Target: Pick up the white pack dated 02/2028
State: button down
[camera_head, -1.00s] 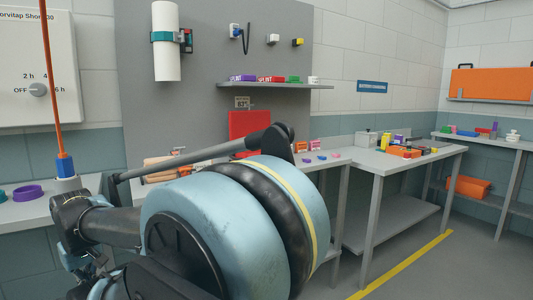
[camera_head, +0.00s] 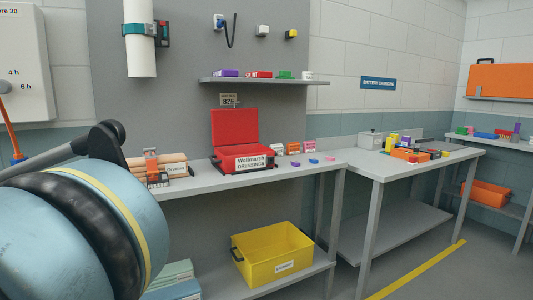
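A small white pack (camera_head: 277,149) stands on the grey bench just right of an open red case (camera_head: 236,130) labelled "Wellmarsh DRESSINGS". An orange pack (camera_head: 294,148) and a pink-and-white pack (camera_head: 309,146) stand in a row to its right. No date can be read on any of them at this size. Another small white item (camera_head: 308,75) sits at the right end of the wall shelf. My gripper is out of view; only a large rounded part of my arm shows at the lower left.
The grey bench (camera_head: 215,184) holds an orange-handled tool and rolls at left. A yellow crate (camera_head: 272,255) stands on the low shelf. A second table (camera_head: 375,168) with boxes and a grey container stands at right. Floor with a yellow line (camera_head: 420,268) is open in front.

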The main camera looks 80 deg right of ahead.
aim_at(278, 148)
jog(key=u, duration=0.05)
jog(key=k, duration=2.4)
jog(key=z, duration=2.25)
jog(key=i, duration=1)
jog(key=z, duration=0.05)
